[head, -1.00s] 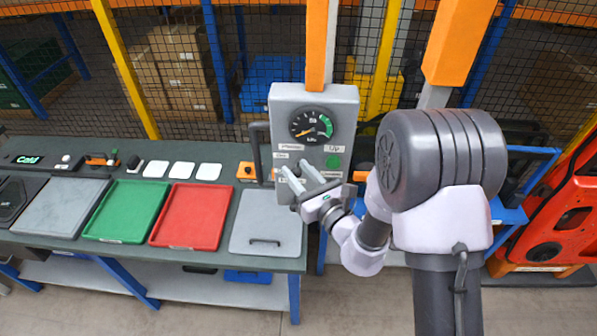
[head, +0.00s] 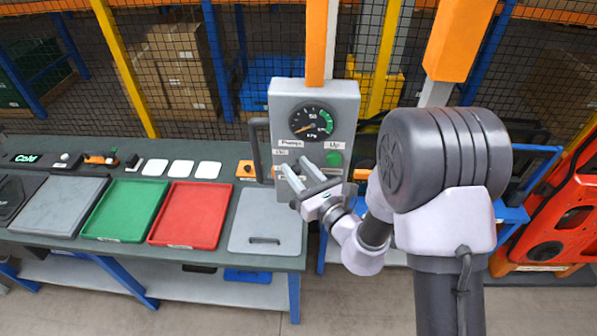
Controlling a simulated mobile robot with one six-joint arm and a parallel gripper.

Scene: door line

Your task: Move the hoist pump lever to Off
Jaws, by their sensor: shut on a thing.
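The grey hoist control box (head: 342,98) stands upright behind the right end of the bench. It carries a round gauge (head: 312,121), small white labels and a green button (head: 334,159). One label seems to read Pump, another Up; the smaller ones are too blurred to read surely. My gripper (head: 299,170) is at the lower left of the box's front, below the Pump label. Its two fingers are closed about the hoist pump lever, which they hide, so I cannot tell the lever's position. The gauge needle points to the lower left.
A dark upright handle (head: 254,150) stands at the box's left side. A grey lidded panel (head: 266,222), a red tray (head: 190,213) and a green tray (head: 124,209) lie on the bench. An orange post (head: 317,40) and mesh fence stand behind. A red door (head: 562,225) is at right.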

